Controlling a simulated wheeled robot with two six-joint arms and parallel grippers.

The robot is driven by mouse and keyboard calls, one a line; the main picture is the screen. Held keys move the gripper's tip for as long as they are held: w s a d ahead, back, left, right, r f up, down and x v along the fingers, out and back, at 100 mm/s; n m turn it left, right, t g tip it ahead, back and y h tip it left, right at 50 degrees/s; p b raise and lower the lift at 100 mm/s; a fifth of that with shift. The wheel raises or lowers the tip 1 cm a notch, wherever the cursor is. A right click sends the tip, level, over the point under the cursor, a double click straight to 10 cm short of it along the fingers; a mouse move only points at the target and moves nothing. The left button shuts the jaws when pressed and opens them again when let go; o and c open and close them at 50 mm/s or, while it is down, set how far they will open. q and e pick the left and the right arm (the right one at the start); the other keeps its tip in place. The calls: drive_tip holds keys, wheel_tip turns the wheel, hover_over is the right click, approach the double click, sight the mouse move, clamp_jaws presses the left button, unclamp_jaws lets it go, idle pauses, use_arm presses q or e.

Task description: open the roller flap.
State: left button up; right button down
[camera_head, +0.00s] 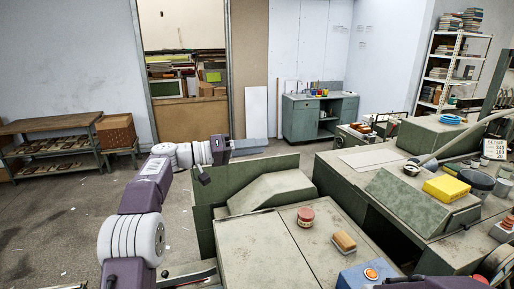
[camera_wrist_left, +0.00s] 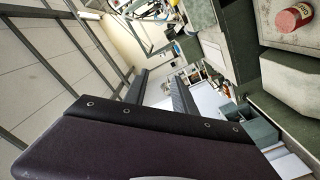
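The grey-green feeder machine (camera_head: 265,250) fills the lower middle of the head view. A sloped cover (camera_head: 272,189) rises at its far left end, behind the flat top. An upright green panel (camera_head: 250,172) stands beside it. No part is clearly marked as the roller flap, so I cannot tell for certain which piece it is. My left gripper (camera_head: 251,146) is above and behind the panel's far edge, pointing right, apart from the machine. In the left wrist view its two fingers (camera_wrist_left: 158,93) stand apart with nothing between them.
On the machine are a red tin (camera_head: 305,217), a wooden-backed brush (camera_head: 344,242) and a blue box with an orange button (camera_head: 371,274). A yellow block (camera_head: 447,188) lies on the right-hand unit. Open floor (camera_head: 50,225) lies at left.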

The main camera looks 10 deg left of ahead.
use_arm(q)
drive_tip(key=b+v, duration=0.2)
drive_tip(key=v, duration=0.7)
drive_tip(key=shift+d, duration=0.1)
